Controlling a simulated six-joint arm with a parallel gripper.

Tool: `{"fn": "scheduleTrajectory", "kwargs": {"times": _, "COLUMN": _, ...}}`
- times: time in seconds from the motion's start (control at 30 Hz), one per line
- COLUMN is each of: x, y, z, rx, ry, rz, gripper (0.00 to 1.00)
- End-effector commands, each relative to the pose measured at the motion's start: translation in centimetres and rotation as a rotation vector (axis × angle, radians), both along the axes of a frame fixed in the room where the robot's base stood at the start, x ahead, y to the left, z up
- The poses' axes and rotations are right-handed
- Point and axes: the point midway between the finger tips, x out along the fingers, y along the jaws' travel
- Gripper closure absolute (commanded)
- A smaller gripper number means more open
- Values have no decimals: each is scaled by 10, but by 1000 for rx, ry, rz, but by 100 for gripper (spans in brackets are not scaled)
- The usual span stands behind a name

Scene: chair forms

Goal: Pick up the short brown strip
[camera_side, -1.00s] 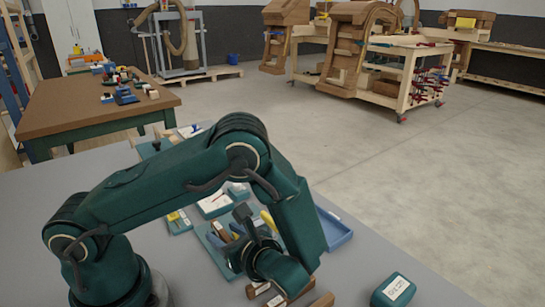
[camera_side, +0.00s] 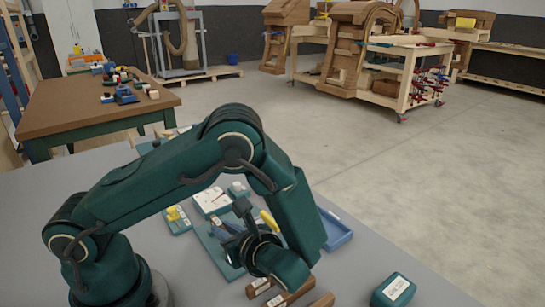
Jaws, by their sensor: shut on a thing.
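My gripper (camera_side: 240,228) is low over the teal tray (camera_side: 228,268), left of my wrist. It is seen partly from behind, and its fingertips are hard to make out. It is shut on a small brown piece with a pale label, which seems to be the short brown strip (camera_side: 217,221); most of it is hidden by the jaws. Other brown strips with pale labels (camera_side: 258,287) lie on the grey table below my wrist, with another brown strip (camera_side: 322,301) at the front edge of the picture.
A blue tray (camera_side: 336,231) stands right of my wrist. A teal labelled block (camera_side: 393,291) sits further right. A white labelled tray (camera_side: 212,201) and a small tray with yellow pieces (camera_side: 177,218) lie behind the gripper. The grey table (camera_side: 165,255) is clear left of the trays.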

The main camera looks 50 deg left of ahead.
Motion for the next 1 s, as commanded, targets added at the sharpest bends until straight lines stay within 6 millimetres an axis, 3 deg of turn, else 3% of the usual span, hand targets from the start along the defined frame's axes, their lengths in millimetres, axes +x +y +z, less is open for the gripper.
{"fn": "scheduleTrajectory", "kwargs": {"times": 0.2, "x": 0, "y": 0, "z": 32, "rx": -1, "ry": -6, "rz": 3, "gripper": 100}}
{"fn": "scheduleTrajectory", "kwargs": {"times": 0.6, "x": -54, "y": 58, "z": 76, "rx": 0, "ry": -3, "rz": 4, "gripper": 100}}
{"fn": "scheduleTrajectory", "kwargs": {"times": 1.0, "x": -77, "y": 83, "z": 98, "rx": 1, "ry": -1, "rz": 2, "gripper": 100}}
